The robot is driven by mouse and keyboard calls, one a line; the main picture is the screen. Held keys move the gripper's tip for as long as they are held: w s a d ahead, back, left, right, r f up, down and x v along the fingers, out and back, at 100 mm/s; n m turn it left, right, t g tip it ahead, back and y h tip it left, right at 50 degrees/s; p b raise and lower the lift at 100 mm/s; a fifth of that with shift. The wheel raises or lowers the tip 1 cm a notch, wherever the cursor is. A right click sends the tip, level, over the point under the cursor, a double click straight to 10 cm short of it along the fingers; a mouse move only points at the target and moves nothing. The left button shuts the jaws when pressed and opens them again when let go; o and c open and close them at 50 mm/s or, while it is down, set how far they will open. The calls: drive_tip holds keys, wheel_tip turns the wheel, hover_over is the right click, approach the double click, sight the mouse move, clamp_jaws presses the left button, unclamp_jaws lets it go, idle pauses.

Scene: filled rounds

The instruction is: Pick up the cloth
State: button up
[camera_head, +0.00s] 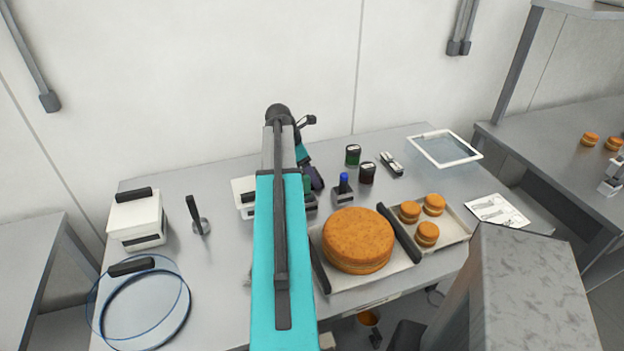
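I cannot make out a cloth for certain. A small grey patch (248,277) shows at the left edge of my teal arm on the table, mostly hidden behind the arm; I cannot tell whether it is the cloth. My arm rises through the middle of the view and bends at the top, with a dark part of it showing just right of the teal link. My gripper's fingertips are hidden behind the arm, so its hold on anything does not show.
The grey table (225,262) holds a large round cake (358,239) on a tray, a tray of small filled rounds (427,234), a white box (136,218), a clear round container (140,305), dark jars (353,155), a printed sheet (497,210) and a white-rimmed tray (474,155).

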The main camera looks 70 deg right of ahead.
drive_tip(key=shift+r, duration=0.1)
drive_tip(key=shift+c, duration=0.3)
wheel_tip(320, 180, up, 10)
drive_tip(key=b, duration=0.2)
idle(0.5)
idle(0.4)
drive_tip(key=o, duration=0.3)
drive_tip(key=shift+c, duration=0.9)
